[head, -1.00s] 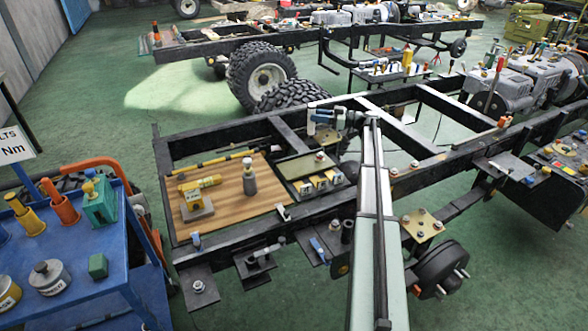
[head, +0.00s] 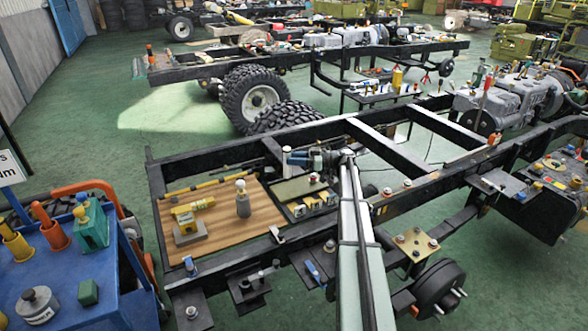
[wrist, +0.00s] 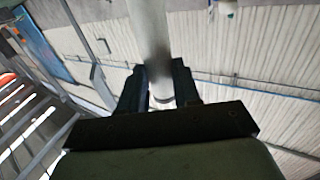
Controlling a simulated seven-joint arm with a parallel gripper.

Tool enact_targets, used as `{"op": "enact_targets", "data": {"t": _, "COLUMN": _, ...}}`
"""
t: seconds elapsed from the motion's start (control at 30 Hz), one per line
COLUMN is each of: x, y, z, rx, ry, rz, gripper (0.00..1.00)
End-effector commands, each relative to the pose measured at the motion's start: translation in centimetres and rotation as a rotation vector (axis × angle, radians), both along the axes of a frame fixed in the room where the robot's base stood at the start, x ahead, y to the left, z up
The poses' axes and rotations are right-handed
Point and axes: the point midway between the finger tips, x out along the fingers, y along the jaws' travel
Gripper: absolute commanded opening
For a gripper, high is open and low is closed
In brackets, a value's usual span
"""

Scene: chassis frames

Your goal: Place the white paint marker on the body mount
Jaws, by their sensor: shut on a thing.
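My gripper (wrist: 160,88) is shut on a pale, smooth cylinder, the white paint marker (wrist: 150,35), which points up out of the jaws in the wrist view. Its far end is cut off by the picture edge. In the head view my gripper (head: 292,158) is small, above the chassis frame near the wooden board, and the marker is hard to make out. Bracket plates project from the frame's near rail: a dark one with a round fitting (head: 191,312), another dark one (head: 242,296) and a gold one with several bolts (head: 416,243). I cannot tell which is the body mount.
The wooden board (head: 215,236) carries a yellow item on a grey block (head: 188,222) and a grey bottle (head: 243,203). A dark tray (head: 298,188) lies beside it. A blue cart (head: 125,285) stands at the left. The near rail (head: 235,268) borders the board.

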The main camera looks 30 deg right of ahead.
Motion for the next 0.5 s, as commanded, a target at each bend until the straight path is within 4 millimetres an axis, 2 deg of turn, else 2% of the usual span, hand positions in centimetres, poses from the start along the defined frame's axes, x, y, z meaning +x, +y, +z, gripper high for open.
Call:
{"op": "enact_targets", "data": {"t": 0.3, "x": 0.0, "y": 0.0, "z": -3.2, "rx": 0.001, "ry": 0.001, "rz": -0.001, "gripper": 0.01}}
{"op": "enact_targets", "data": {"t": 0.5, "x": 0.0, "y": 0.0, "z": -3.8, "rx": -0.001, "ry": -0.002, "rz": -0.001, "gripper": 0.01}}
